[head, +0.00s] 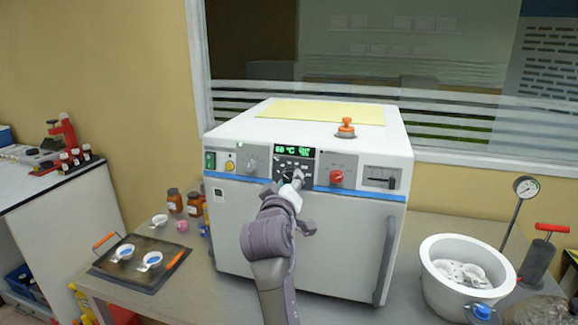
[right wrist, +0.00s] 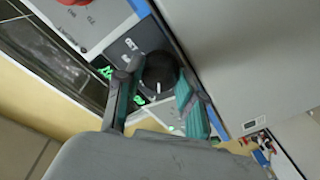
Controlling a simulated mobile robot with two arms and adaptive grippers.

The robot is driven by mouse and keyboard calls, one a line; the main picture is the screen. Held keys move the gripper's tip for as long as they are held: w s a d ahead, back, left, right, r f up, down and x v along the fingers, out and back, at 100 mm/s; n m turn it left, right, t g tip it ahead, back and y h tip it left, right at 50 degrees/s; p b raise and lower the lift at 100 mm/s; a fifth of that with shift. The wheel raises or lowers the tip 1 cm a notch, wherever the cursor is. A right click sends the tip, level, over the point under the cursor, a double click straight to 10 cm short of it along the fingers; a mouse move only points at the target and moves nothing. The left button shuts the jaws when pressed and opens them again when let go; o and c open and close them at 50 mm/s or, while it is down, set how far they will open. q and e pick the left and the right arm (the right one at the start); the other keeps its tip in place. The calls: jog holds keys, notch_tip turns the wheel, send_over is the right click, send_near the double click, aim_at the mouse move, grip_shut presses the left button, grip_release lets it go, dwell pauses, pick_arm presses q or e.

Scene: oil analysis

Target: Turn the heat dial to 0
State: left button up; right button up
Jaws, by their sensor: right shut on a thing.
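The heat dial is a round black knob (right wrist: 160,70) with a white pointer mark, seen in the right wrist view on the dark control panel. The panel belongs to a white oven-like machine (head: 240,235). My right gripper (head: 291,178) is at the panel under the green display (head: 292,151). In the right wrist view its two fingers (right wrist: 158,88) are on either side of the dial and shut on it. In the head view the gripper mostly hides the dial. The display shows a green °C reading, too small to read surely. My left gripper is not in view.
A red knob (head: 336,177) sits right of the dial, and a grey knob (head: 251,164) sits left. A tray (head: 140,277) with small dishes lies on the bench at left. A white pot (head: 437,279) stands at right. A vertical door handle (head: 385,260) sticks out below.

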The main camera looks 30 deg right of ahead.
jog(key=n+p, duration=0.1)
jog(key=p, duration=0.1)
jog(key=n+p, duration=0.1)
jog(key=n, duration=0.1)
jog(key=shift+d+r+y+p, duration=0.1)
jog(key=shift+r+y+p, duration=0.15)
jog(key=shift+y+p, duration=0.1)
jog(key=shift+f+n+p, duration=0.1)
jog(key=shift+n+p, duration=0.4)
jog(key=shift+p, duration=0.05)
jog(key=o, duration=1.1)
jog(key=shift+f, duration=0.1)
jog(key=shift+o, duration=0.2)
